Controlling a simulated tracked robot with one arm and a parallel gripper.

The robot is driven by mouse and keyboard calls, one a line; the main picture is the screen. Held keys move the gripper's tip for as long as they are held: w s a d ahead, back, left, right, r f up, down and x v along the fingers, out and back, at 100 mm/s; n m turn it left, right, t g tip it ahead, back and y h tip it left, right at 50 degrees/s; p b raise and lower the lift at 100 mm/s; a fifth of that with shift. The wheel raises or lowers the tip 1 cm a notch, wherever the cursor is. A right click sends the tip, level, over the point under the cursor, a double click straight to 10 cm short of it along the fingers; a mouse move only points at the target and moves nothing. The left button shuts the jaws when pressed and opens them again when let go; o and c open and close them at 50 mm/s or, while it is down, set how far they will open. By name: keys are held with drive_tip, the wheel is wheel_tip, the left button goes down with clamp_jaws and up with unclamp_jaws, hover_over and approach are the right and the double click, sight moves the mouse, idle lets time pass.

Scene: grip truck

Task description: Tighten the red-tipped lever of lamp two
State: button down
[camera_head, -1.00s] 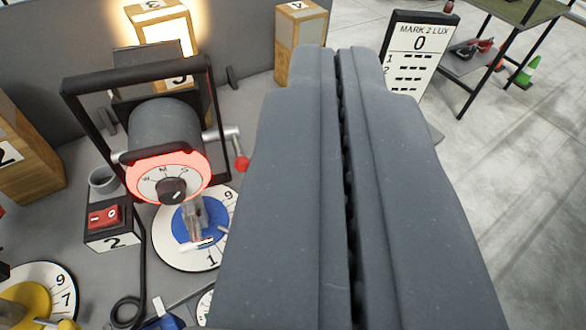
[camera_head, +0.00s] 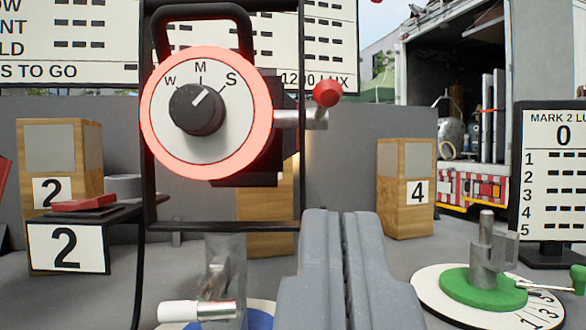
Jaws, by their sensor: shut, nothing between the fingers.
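Lamp two (camera_head: 238,125) faces me at the upper left, in a black yoke frame. Its front has a glowing red-pink ring and a dial with a black knob (camera_head: 197,109) marked W, M and S. The red-tipped lever (camera_head: 326,94) sticks out on the lamp's right side, with a metal shaft (camera_head: 298,117) and the red tip raised at its outer end. My gripper (camera_head: 343,215) is shut and empty, low in the picture. It is below the lever and a little to its right, apart from it.
A switch box marked 2 (camera_head: 66,248) stands at the left. A white-tipped handle (camera_head: 197,311) is below the lamp. Wooden blocks marked 2 (camera_head: 88,150) and 4 (camera_head: 406,165) stand behind. A green-centred dial (camera_head: 483,287) is at the right, before the MARK 2 LUX board (camera_head: 552,180).

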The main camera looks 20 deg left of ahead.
sight(329, 98)
drive_tip(key=p+x, duration=0.6)
drive_tip(key=x, duration=0.8)
idle(0.4)
drive_tip(key=shift+d, duration=0.1)
wheel_tip(329, 98, up, 6)
drive_tip(key=w+g+h+p, duration=0.1)
drive_tip(key=g+p, duration=0.4)
drive_tip(key=p, duration=0.5)
drive_tip(key=shift+a+n+g, duration=0.3)
drive_tip(key=shift+a+n, duration=0.05)
drive_tip(key=shift+n, duration=0.05)
drive_tip(key=shift+p, duration=0.4)
